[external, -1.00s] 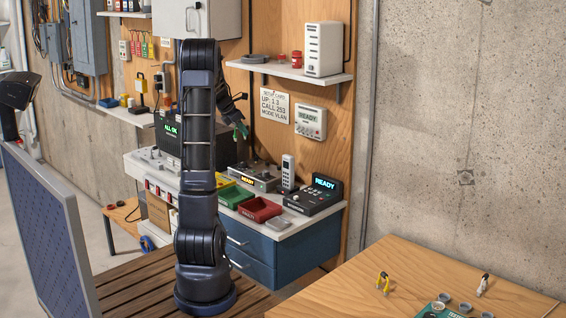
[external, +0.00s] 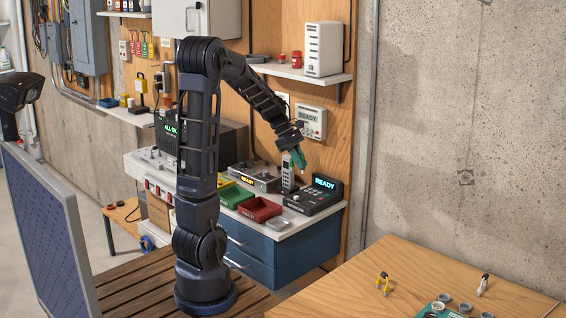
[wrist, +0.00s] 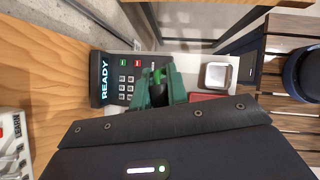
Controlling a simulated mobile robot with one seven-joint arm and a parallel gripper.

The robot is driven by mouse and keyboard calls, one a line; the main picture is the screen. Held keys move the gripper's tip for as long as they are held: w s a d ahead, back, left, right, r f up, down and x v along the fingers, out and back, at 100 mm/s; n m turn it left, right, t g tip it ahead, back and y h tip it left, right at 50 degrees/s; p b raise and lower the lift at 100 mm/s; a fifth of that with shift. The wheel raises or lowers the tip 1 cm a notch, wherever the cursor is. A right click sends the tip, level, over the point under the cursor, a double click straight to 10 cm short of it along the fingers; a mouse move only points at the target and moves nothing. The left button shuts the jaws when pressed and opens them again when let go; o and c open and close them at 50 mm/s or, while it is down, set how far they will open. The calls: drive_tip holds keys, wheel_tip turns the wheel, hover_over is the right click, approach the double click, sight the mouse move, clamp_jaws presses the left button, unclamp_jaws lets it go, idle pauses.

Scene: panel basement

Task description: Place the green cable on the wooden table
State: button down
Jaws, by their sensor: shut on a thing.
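My gripper (external: 300,158) has teal fingers and hangs in the air in front of the wall panel, above the workbench with the consoles. In the wrist view its fingers (wrist: 160,90) are shut on a small bright green piece, the green cable (wrist: 158,74). Most of the cable is hidden by the fingers, and I cannot make it out in the external view. The wooden table (external: 345,292) is at the lower right of the external view, to the right of and nearer than my gripper.
On the table are a yellow-and-black item (external: 383,282), a white one (external: 483,285) and a teal device (external: 438,310) with round cups; its left part is clear. The bench holds a READY console (external: 315,194), a handset (external: 288,172) and a red bin (external: 259,209). A shelf (external: 300,73) overhangs it.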

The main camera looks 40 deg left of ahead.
drive_tip(key=w+d+f+m+g+y, duration=0.1)
drive_tip(key=d+m+g+y, duration=0.25)
drive_tip(key=d+m, duration=1.4)
drive_tip(key=d+m+g+y, duration=0.2)
drive_tip(key=d+g, duration=0.3)
drive_tip(key=d, duration=2.8)
drive_tip(key=w+a+f+n+t+h, duration=0.1)
drive_tip(key=w+a+n+t+h, duration=0.2)
drive_tip(key=w+n, duration=0.4)
drive_tip(key=w+a+f+n+t+h, duration=0.1)
drive_tip(key=w+a+n+t+h, duration=0.2)
drive_tip(key=n, duration=0.7)
drive_tip(key=shift+m+t, duration=0.25)
drive_tip(key=shift+t, duration=0.1)
drive_tip(key=f, duration=1.3)
drive_tip(key=w+d+f, duration=0.1)
drive_tip(key=f, duration=0.5)
drive_tip(key=shift+w+f, duration=0.1)
drive_tip(key=shift+f, duration=0.2)
drive_tip(key=c, duration=1.4)
unclamp_jaws()
drive_tip(key=shift+f, duration=0.1)
